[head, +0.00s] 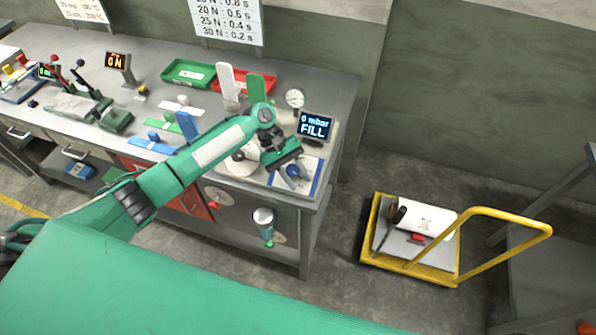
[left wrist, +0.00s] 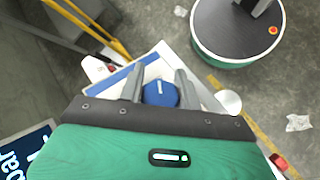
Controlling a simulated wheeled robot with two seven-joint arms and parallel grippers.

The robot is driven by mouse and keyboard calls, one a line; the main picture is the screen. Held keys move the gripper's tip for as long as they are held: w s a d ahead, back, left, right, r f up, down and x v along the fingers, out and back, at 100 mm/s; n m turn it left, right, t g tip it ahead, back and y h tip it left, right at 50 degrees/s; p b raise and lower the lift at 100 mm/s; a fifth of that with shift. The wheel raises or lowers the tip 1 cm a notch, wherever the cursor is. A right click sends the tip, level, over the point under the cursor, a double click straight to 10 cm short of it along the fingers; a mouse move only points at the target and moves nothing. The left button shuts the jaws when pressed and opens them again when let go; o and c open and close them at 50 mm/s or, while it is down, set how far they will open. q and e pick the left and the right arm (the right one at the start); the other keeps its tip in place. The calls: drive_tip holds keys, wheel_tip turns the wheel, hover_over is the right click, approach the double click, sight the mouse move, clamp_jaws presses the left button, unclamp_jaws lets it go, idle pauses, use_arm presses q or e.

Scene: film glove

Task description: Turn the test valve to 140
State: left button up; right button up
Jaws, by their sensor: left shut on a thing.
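The test valve is a round blue knob (head: 293,170) on a white panel with a blue border (head: 311,186) at the right front corner of the bench. It also shows in the left wrist view (left wrist: 160,95), with a short white mark on top. My left gripper (head: 290,181) comes down over it, a grey finger on either side, shut on the knob. In the head view the gripper partly hides the knob. The display (head: 314,126) behind the panel reads 0 mbar FILL. A round dial gauge (head: 295,98) stands behind it. My right gripper is not in view.
Green (head: 188,73) and red (head: 257,82) trays lie at the back of the bench. A white disc (head: 240,161) is left of the gripper. A white and teal cup-like item (head: 264,224) shows by the bench front. A yellow trolley (head: 451,279) stands on the floor at right.

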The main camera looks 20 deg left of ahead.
use_arm(q)
drive_tip(key=shift+s+a+f+m+g+y+p, duration=0.15)
drive_tip(key=shift+m+g+y+p, duration=0.25)
drive_tip(key=shift+m+y, duration=0.35)
drive_tip(key=shift+s+a+r+m+g+y+p, duration=0.1)
drive_tip(key=shift+m+g+y+p, duration=0.3)
drive_tip(key=shift+m+y, duration=0.35)
drive_tip(key=shift+f, duration=0.1)
drive_tip(key=o, duration=1)
drive_tip(key=shift+c, duration=0.2)
drive_tip(key=shift+w+a, duration=0.1)
drive_tip(key=shift+w, duration=0.05)
drive_tip(key=shift+w+a+r, duration=0.1)
drive_tip(key=shift+w+r, duration=0.05)
drive_tip(key=shift+r, duration=0.2)
drive_tip(key=b+v, duration=0.4)
drive_tip(key=v, duration=0.9)
